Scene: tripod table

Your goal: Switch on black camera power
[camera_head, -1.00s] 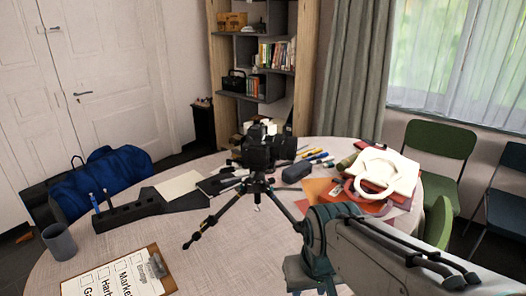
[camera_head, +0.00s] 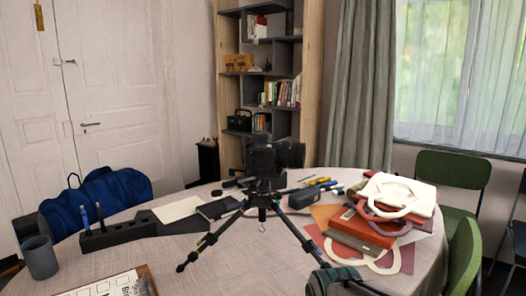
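The black camera (camera_head: 262,160) sits upright on a black tripod (camera_head: 262,203) whose legs spread on the round table (camera_head: 225,262). The power switch is too small to make out. My gripper is outside the view.
A black desk organizer (camera_head: 120,234) with pens, a grey cup (camera_head: 40,257) and a clipboard (camera_head: 110,284) lie on the left. Markers (camera_head: 317,182) lie behind. The front middle is clear.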

